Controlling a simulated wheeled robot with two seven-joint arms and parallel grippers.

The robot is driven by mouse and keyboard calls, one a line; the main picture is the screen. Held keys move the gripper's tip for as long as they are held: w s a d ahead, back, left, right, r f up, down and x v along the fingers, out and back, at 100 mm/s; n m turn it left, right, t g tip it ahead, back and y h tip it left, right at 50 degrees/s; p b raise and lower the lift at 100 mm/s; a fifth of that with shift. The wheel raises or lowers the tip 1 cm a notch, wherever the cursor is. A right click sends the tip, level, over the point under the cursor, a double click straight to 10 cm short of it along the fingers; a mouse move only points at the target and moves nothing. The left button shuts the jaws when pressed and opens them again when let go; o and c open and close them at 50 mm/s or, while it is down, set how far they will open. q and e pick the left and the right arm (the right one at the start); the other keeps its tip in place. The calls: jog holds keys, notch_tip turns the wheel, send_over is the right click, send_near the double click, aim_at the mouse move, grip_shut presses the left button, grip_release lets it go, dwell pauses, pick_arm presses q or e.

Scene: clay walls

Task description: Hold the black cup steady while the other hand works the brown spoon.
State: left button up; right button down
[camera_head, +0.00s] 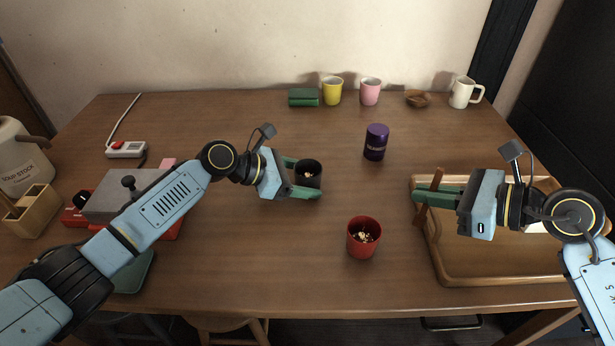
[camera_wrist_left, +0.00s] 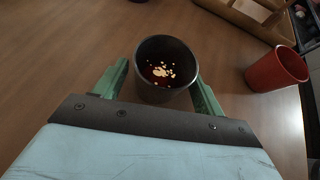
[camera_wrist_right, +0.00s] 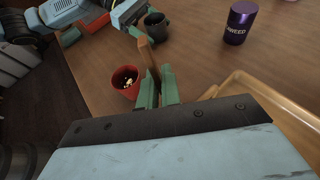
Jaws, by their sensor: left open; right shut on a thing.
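The black cup (camera_head: 308,173) stands upright on the table with pale bits on something dark inside. My left gripper (camera_head: 308,178) is open, with its green fingers on either side of the cup. The left wrist view shows the cup (camera_wrist_left: 165,68) between the fingers (camera_wrist_left: 163,85); I cannot tell whether they touch it. The brown spoon (camera_head: 422,200) is held at a tilt in my right gripper (camera_head: 428,196), above the tray's left edge. The right wrist view also shows the spoon (camera_wrist_right: 149,62) between the shut fingers (camera_wrist_right: 159,88).
A red cup (camera_head: 363,238) with pale bits stands between the grippers. A purple canister (camera_head: 375,142) is behind it. A wooden tray (camera_head: 500,279) lies under my right gripper. Mugs and a wooden bowl (camera_head: 417,99) line the back. The table between the black cup and tray is mostly clear.

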pick_arm(q)
jog(key=shift+d+f, duration=0.1)
jog(key=c, duration=0.7)
dwell(0.4)
pick_arm(e)
jog(key=w+a+r+t+y, duration=0.1)
jog(key=w+a+r, duration=0.4)
jog(key=a, duration=0.4)
jog(key=w+a+r+y, duration=0.1)
jog(key=w+a+r, duration=0.2)
jog(key=w+a, duration=0.6)
jog(key=shift+s+f, duration=0.3)
jog(key=shift+f, duration=0.45)
jog(key=shift+s+f, duration=0.35)
jog(key=shift+f, duration=0.45)
jog(key=shift+s+f, duration=0.3)
jog(key=shift+f, duration=0.45)
jog(key=shift+w+a+f, duration=0.1)
jog(key=shift+a+f, duration=0.1)
jog(key=shift+f, duration=0.85)
jog(key=shift+w+a+f, duration=0.15)
jog(key=shift+f, duration=0.85)
jog(key=shift+w+a+f, duration=0.1)
jog(key=shift+a+f, duration=0.1)
jog(key=shift+f, duration=0.85)
